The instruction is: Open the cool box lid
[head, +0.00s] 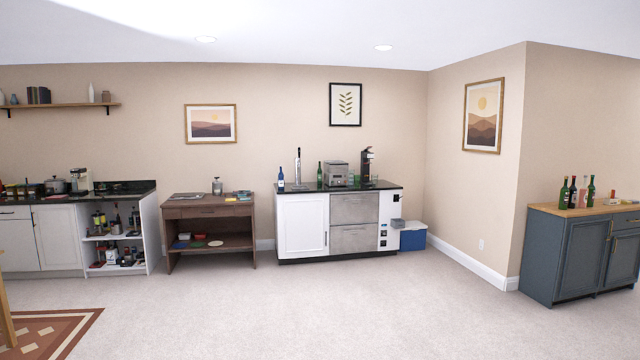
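The cool box (412,240) is a blue box with a white lid (411,226). It stands on the floor across the room, at the right end of the white bar cabinet and close to the wall corner. The lid looks shut. The cabinet hides part of the box's left side. Neither of my grippers shows in the head view.
The white bar cabinet (302,226) holds bottles and machines. A brown wooden desk (211,210) stands left of it. A dark blue-grey cabinet (569,258) juts in at the right. A patterned rug (50,335) lies front left. The carpet (330,310) between is clear.

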